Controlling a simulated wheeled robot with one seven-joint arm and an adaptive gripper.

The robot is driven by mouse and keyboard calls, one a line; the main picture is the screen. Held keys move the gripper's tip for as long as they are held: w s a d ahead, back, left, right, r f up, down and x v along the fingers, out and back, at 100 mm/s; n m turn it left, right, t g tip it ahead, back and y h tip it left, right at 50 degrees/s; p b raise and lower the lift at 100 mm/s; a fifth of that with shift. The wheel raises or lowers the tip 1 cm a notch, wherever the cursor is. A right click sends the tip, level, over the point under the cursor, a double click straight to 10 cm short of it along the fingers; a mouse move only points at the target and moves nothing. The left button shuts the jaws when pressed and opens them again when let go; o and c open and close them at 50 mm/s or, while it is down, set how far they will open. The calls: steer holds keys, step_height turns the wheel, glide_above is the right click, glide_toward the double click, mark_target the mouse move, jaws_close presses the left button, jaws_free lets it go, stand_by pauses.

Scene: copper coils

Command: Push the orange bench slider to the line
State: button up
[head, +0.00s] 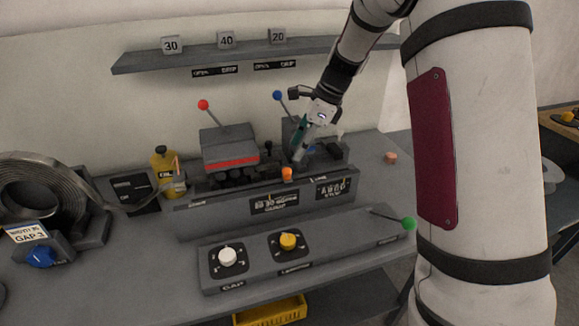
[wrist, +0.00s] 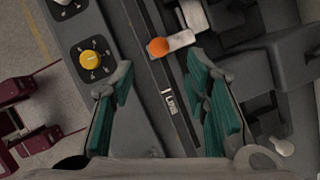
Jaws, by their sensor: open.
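The orange bench slider (head: 287,174) is a small knob on the front edge of the raised bench unit. In the wrist view the orange knob (wrist: 158,47) sits beside a pale block on a dark rail. The "LINE" label (head: 320,178) is to the slider's right in the head view; in the wrist view this label (wrist: 170,103) lies below the knob. My gripper (head: 299,156) is open with teal fingers, above and behind the slider. In the wrist view the knob is just beyond the open fingertips (wrist: 160,68), nearer the right finger; I see no contact.
A front panel carries a white dial (head: 227,257), a yellow dial (head: 288,241) and a green-tipped lever (head: 408,223). A machine with a red-knobbed lever (head: 203,105) stands behind left. A metal coil (head: 45,200) is at far left. A shelf (head: 150,62) with number blocks hangs behind.

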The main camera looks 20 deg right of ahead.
mark_target(289, 169)
steer(key=x, duration=0.8)
steer(key=shift+p, duration=0.3)
steer(key=shift+d, duration=0.1)
jaws_close()
